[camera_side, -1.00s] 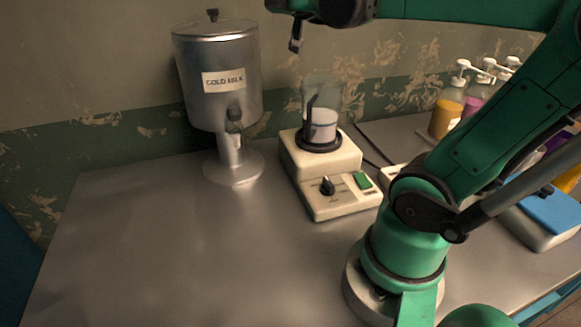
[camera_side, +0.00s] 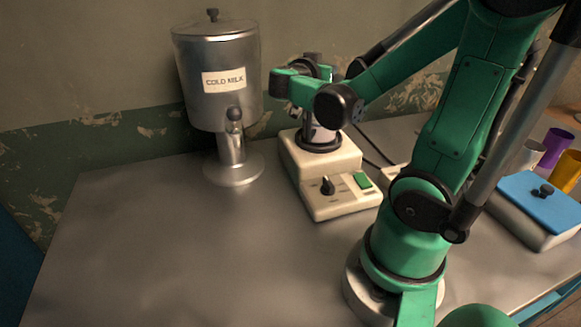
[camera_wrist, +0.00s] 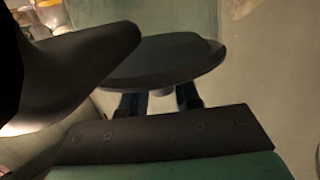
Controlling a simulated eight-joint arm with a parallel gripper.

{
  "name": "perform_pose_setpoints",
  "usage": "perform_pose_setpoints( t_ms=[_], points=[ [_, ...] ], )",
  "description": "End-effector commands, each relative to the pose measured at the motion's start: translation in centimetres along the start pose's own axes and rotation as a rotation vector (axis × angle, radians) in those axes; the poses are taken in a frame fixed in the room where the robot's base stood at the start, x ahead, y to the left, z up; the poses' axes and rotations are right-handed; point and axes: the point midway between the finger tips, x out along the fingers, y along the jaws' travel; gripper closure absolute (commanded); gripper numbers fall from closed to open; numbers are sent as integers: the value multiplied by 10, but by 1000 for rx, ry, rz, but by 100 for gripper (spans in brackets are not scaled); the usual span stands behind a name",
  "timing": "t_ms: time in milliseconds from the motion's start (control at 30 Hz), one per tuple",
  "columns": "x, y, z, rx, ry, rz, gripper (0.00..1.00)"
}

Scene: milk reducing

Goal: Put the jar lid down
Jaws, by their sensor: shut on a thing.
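A dark round lid (camera_wrist: 165,62) fills the middle of the wrist view. My gripper (camera_wrist: 160,101) is shut at a small light knob on it. In the side view my wrist is over the blender (camera_side: 318,165), and my arm hides the lid, the fingertips and most of the jar. A strip of the jar (camera_side: 322,136), with white milk inside, shows above its black collar. I cannot tell whether the lid touches the jar.
A blue-lidded box (camera_side: 545,205) and several coloured cups (camera_side: 556,148) are at the right. The table's left and front (camera_side: 170,250) are clear.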

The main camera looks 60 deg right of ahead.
Motion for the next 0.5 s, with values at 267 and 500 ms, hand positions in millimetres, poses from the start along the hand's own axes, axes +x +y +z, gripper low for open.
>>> perform_pose_setpoints(
  t_ms=[267, 500],
  points=[
    [0, 0, 1, 0, 0, 0, 100],
    [0, 0, 2, 0, 0, 0, 42]
  ],
)
